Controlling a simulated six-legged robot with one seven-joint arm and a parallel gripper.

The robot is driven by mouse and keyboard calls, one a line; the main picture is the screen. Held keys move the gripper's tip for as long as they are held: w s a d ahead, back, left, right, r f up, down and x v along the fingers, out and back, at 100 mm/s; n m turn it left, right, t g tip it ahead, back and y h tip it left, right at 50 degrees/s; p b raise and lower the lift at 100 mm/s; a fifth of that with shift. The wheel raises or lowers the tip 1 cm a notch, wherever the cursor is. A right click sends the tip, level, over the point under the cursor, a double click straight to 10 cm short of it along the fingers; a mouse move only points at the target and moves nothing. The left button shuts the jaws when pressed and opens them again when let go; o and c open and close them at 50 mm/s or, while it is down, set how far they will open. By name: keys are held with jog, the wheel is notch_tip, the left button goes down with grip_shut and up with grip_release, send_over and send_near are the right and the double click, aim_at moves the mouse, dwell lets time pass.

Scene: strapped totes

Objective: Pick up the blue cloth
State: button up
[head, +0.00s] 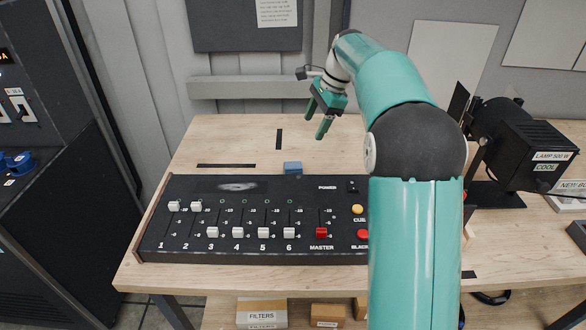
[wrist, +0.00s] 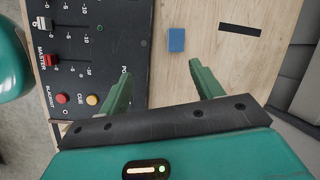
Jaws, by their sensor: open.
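The blue cloth (head: 292,168) is a small folded block on the wooden table, just behind the top edge of the black control panel. It also shows in the wrist view (wrist: 176,40), ahead of the fingertips and roughly between their lines. My gripper (head: 318,123) is open and empty, above the table and to the right of and behind the cloth in the head view. In the wrist view both green fingers (wrist: 160,72) are spread apart, and neither touches the cloth.
The control panel (head: 250,184) with sliders and buttons fills the table's front. Black tape strips (head: 226,166) mark the wood. A black lamp (head: 515,140) stands at the right. The wood behind the cloth is clear. Boxes (head: 262,312) sit below the table.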

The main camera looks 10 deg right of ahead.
aim_at(295, 164)
jog(key=w+d+f+m+y, duration=0.1)
jog(key=w+f+m, duration=0.2)
jog(key=w+f, duration=0.25)
jog(key=shift+g, duration=0.3)
jog(key=x, duration=1.4)
jog(key=shift+d, duration=0.2)
jog(key=c, duration=1)
jog(key=shift+c, duration=0.3)
jog(key=shift+r, duration=0.1)
